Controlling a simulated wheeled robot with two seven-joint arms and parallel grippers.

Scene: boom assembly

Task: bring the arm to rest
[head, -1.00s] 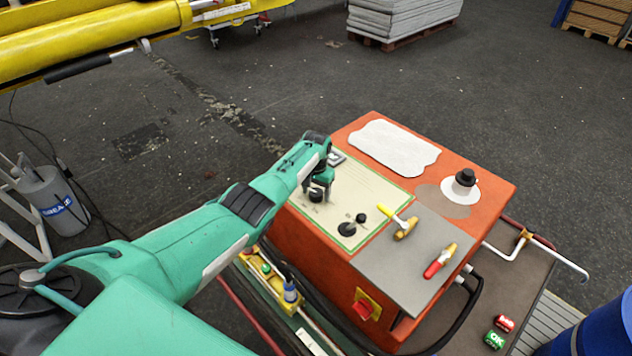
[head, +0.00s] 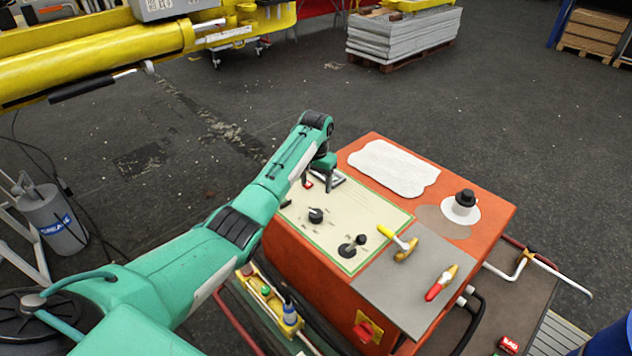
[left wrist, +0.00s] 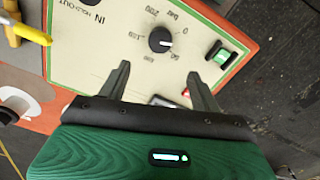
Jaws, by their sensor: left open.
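My left gripper (head: 323,182) is above the far left part of the cream control panel (head: 375,219) on the orange box. In the left wrist view its two dark fingers (left wrist: 158,72) are spread apart with nothing between them. The black round knob (head: 316,215) stands free of the fingers; it also shows in the left wrist view (left wrist: 160,40), beside a printed scale. A second black control (head: 352,246) sits nearer on the panel. A green rocker switch (left wrist: 222,55) is right of the fingers in the left wrist view. My right gripper is out of view.
A yellow-handled valve (head: 402,242) and a red-handled valve (head: 441,283) stand on the grey plate. A black-capped filler (head: 465,202) is at the box's right. A yellow boom (head: 90,62) crosses the upper left.

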